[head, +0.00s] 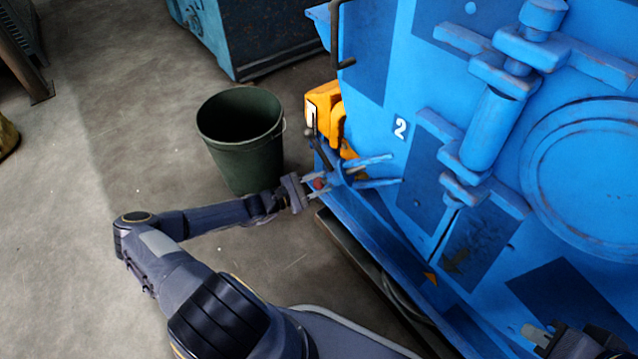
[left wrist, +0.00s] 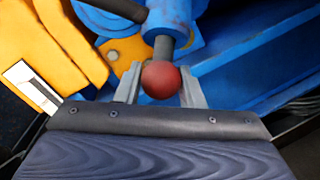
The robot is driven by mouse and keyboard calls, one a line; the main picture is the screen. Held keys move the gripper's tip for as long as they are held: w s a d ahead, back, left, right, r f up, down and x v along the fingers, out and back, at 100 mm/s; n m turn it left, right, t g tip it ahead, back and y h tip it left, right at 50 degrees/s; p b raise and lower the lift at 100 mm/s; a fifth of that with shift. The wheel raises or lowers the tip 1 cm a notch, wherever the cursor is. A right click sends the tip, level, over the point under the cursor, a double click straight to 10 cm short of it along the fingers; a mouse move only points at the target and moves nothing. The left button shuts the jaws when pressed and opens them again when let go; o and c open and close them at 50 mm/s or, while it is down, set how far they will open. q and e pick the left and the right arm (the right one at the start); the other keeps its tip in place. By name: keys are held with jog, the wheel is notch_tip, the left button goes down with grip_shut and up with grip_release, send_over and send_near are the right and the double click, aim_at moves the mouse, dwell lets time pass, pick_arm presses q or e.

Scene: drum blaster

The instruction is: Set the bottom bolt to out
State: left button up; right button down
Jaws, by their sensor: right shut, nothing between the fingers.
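A red ball knob (head: 319,184) on a short grey stem is at the lower left corner of the blue machine; I take it for the bottom bolt's handle. In the left wrist view the ball (left wrist: 160,80) sits between the two fingertips of my left gripper (head: 314,186), its sides touching or nearly touching them. I cannot tell whether the fingers press on it. The bolt's body and whether it is in or out are not clear. My right gripper (head: 538,334) is at the lower right, by the machine's front, shut and empty.
The blue machine (head: 375,60) fills the right side. Yellow parts (head: 325,108) and a dark bent lever (head: 318,140) stand close above the knob. A dark green bucket (head: 245,160) stands on the floor behind my left gripper.

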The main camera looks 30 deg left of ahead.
pick_arm(q)
jog(key=o, duration=0.4)
jog(key=shift+r, duration=0.15)
jog(key=shift+c, duration=0.2)
jog(key=p+v, duration=0.2)
jog(key=v, duration=0.5)
jog(key=shift+s+a, duration=0.25)
jog(key=shift+a, duration=0.05)
